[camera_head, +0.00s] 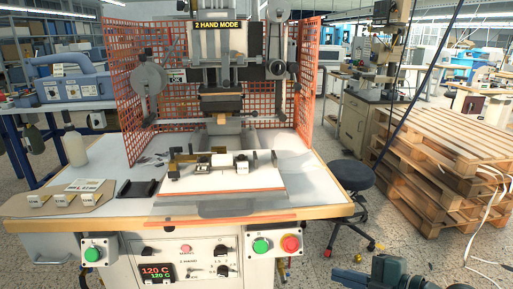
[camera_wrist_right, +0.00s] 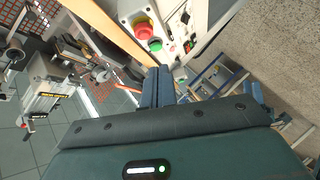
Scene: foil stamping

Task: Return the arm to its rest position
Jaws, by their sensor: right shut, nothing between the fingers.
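My right gripper (camera_head: 378,274) shows at the bottom right of the head view, low in front of the table and apart from it. It is shut and empty. In the right wrist view its blue fingers (camera_wrist_right: 156,88) are together, with nothing between them. The lower right of the arm is cut off by the frame edge. My left gripper is in neither view. The foil stamping press (camera_head: 222,60), marked "2 HAND MODE", stands on the white table (camera_head: 110,170) with a white plate (camera_head: 225,183) in front of it.
A control panel with green (camera_head: 92,254) and red (camera_head: 290,243) buttons is on the table's front. A black stool (camera_head: 352,174) stands right of the table, with stacked wooden pallets (camera_head: 440,150) beyond. Orange mesh guards (camera_head: 130,85) flank the press. Open floor lies at lower right.

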